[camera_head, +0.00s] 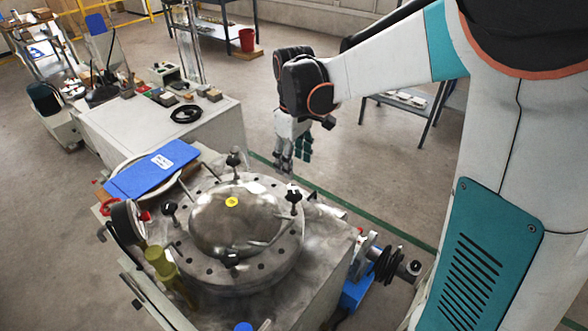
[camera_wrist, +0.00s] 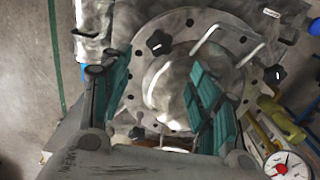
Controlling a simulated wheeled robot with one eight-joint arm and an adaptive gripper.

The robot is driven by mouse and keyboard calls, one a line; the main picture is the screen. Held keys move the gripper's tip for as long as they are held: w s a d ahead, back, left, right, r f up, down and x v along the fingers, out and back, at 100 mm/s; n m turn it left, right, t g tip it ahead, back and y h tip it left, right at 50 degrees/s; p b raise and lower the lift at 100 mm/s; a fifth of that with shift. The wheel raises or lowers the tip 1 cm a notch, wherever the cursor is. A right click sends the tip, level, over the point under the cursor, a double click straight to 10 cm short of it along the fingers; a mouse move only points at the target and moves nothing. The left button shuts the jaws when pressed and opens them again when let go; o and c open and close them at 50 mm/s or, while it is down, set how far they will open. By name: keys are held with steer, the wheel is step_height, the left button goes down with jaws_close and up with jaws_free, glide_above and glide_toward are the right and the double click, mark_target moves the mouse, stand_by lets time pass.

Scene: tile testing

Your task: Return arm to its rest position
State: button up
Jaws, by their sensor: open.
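My gripper (camera_head: 294,160) hangs at the end of my arm in the head view, pointing down just beyond the far edge of the metal test machine (camera_head: 325,262). In the wrist view my gripper (camera_wrist: 158,105) shows its two teal fingers spread apart with nothing between them. Behind the fingers lies the round metal lid (camera_head: 235,222) with a yellow sticker and several black knobs; it also shows in the wrist view (camera_wrist: 160,80). The fingers hide part of the lid there.
A blue board (camera_head: 152,170) lies at the machine's left corner beside a pressure gauge (camera_head: 127,222). A white table (camera_head: 175,125) with small items and a black ring stands behind. A dark shelf (camera_head: 405,100) and a red bucket (camera_head: 247,40) are farther back. Open floor lies between.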

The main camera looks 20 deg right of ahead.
steer(key=shift+r, duration=0.15)
stand_by(0.3)
steer(key=s+r+m+t, duration=0.3)
steer(key=s, duration=0.6)
steer(key=s+r+m+t, duration=0.3)
steer(key=s+m+t, duration=0.1)
steer(key=s, duration=0.6)
steer(key=shift+s, duration=0.25)
steer(key=shift+d, duration=0.1)
stand_by(0.4)
